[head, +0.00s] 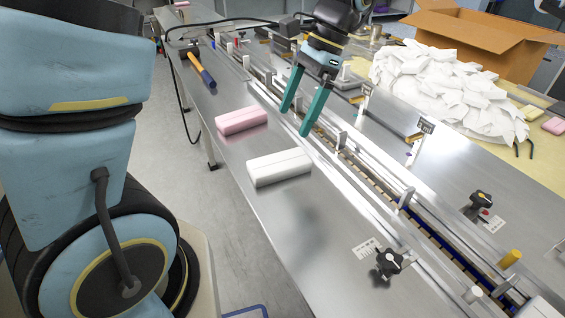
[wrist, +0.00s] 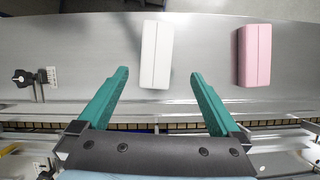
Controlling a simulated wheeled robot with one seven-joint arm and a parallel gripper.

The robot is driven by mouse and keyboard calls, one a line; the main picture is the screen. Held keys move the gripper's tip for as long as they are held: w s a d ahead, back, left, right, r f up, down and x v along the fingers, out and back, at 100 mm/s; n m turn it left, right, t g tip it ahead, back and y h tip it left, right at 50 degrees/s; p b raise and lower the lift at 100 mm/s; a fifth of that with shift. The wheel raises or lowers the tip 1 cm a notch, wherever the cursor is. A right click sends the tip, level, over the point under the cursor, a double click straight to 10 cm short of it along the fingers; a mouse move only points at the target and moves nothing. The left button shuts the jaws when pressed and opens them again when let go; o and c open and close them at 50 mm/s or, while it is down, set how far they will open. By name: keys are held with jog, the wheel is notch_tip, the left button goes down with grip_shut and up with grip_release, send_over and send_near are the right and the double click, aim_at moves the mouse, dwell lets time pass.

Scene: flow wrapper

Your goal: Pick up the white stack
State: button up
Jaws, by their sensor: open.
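The white stack (head: 279,168) lies flat on the metal table of the machine in the head view. In the wrist view the white stack (wrist: 156,54) stands out ahead of my gripper, between the lines of its two fingers. My gripper (head: 296,118) has two teal fingers, spread apart and empty, above the rail beside the white stack. In the wrist view my gripper (wrist: 159,74) has its fingertips just short of the stack or level with its near end. The height between them is hard to tell.
A pink stack (head: 241,121) lies near the white one; it also shows in the wrist view (wrist: 254,55). A hammer-like tool (head: 202,70) lies farther back. A knob (head: 388,262) stands toward the front. A white heap (head: 450,85) and a cardboard box (head: 480,35) are behind.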

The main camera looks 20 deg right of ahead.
send_over(279, 161)
jog(key=d, duration=0.2)
jog(key=f, duration=0.4)
jog(key=shift+w+d+f+p, duration=0.1)
jog(key=shift+w+f+p, duration=0.2)
jog(key=shift+w+f, duration=0.1)
jog(key=shift+s+d+p+x, duration=0.15)
jog(key=shift+p+x, duration=0.2)
jog(key=shift+x, duration=1)
jog(key=shift+s+d+p+x, duration=0.1)
jog(key=shift+p+x, duration=0.2)
jog(key=shift+x, duration=1)
jog(key=shift+c, duration=0.4)
jog(key=c, duration=1.2)
notch_tip(279, 161, up, 10)
jog(key=shift+b, duration=0.6)
